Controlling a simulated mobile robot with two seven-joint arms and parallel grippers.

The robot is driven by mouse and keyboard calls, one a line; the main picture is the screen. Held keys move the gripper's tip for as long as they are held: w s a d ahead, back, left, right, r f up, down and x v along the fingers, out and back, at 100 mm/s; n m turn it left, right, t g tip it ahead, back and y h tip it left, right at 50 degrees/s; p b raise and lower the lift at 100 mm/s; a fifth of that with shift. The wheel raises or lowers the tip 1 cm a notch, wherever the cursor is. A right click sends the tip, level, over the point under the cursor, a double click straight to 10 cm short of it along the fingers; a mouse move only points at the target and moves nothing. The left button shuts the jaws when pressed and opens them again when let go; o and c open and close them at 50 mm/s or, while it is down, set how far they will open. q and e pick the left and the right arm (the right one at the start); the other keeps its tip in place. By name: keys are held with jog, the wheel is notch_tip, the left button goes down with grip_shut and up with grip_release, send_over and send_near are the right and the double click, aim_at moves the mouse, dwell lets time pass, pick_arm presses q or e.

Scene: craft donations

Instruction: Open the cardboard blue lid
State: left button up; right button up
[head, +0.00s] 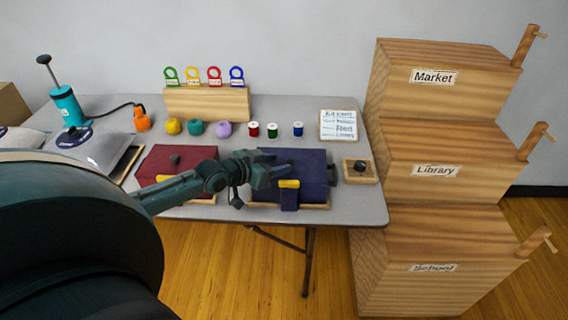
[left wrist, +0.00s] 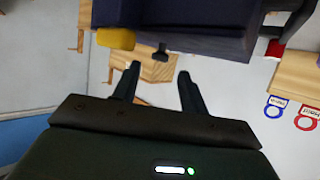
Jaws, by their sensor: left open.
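The blue cardboard box (head: 305,160) stands near the front edge of the table, and its dark blue lid looks closed. A yellow tab (head: 289,184) sits at its front, above a dark blue flap hanging down the front side. My left gripper (head: 272,172) is at the box's left-front part and overlaps it in the head view. In the left wrist view the open fingers (left wrist: 158,71) are empty. The blue box (left wrist: 190,40) and its yellow tab (left wrist: 115,39) show just beyond them. I cannot tell whether a finger touches the box. My right gripper is not in view.
A red box (head: 150,163) with a dark knob stands to the left, partly behind my left arm. A small wooden tray (head: 348,178) with a dark knob is to the right. Yarn balls, spools and a ring rack (head: 207,103) stand behind. Wooden bins (head: 440,140) flank the table's right side.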

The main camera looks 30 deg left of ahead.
aim_at(289, 161)
pick_arm(q)
jog(key=shift+x, duration=1.85)
grip_shut()
